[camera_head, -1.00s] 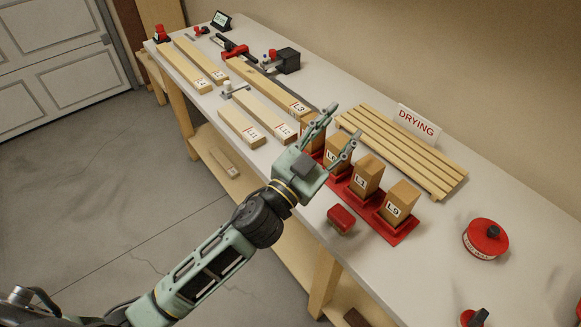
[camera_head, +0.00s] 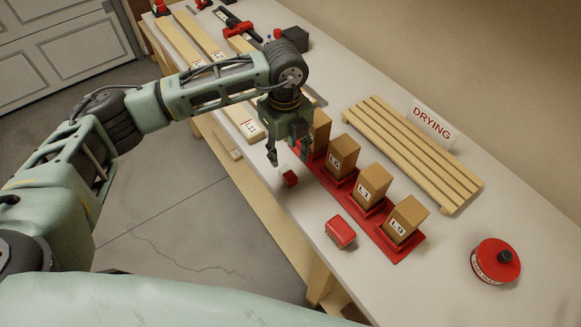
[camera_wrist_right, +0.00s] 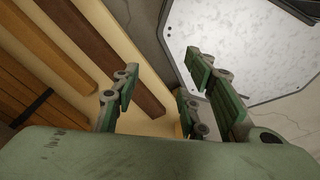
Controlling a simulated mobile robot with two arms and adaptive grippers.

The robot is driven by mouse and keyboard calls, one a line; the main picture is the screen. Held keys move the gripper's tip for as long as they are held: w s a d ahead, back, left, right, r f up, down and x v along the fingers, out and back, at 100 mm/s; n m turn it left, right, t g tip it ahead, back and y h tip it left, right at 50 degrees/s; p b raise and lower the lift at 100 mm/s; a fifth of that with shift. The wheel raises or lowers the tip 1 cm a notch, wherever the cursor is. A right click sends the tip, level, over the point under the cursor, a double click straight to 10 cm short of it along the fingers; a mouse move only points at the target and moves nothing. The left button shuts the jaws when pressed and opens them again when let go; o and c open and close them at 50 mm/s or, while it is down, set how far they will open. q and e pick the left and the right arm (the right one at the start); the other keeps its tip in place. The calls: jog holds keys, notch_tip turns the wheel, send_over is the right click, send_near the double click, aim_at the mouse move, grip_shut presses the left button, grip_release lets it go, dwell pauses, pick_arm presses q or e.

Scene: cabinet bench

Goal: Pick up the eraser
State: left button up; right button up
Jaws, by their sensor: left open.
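My left gripper (camera_head: 287,152) is open and points down over the front edge of the bench.
A red rack (camera_head: 408,250) holds several labelled wooden blocks (camera_head: 373,184) beside the left gripper. A slatted wooden rack (camera_head: 415,150) with a DRYING sign (camera_head: 431,122) stands behind. Long boards lie at the left.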

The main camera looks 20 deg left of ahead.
aim_at(288, 173)
pick_arm(q)
jog(key=shift+s+f, duration=0.15)
jog(key=shift+f, duration=0.3)
jog(key=shift+s+d+f+p, duration=0.1)
jog(key=shift+s+f+p, duration=0.15)
jog(key=shift+f+p, duration=0.35)
jog(key=shift+s+d+f+p, duration=0.1)
jog(key=shift+s+f+p, duration=0.15)
jog(key=shift+f+p, duration=0.35)
notch_tip(288, 173, down, 3)
jog(key=shift+w+d+r+p, duration=0.1)
jog(key=shift+w+d+p, duration=0.05)
jog(key=shift+p, duration=0.3)
jog(key=shift+f, duration=0.45)
pick_arm(e)
jog(key=r, duration=0.3)
jog(key=shift+s+d+r, duration=0.25)
jog(key=shift+s+d, duration=0.05)
jog(key=shift+s, duration=0.05)
pick_arm(q)
grip_shut()
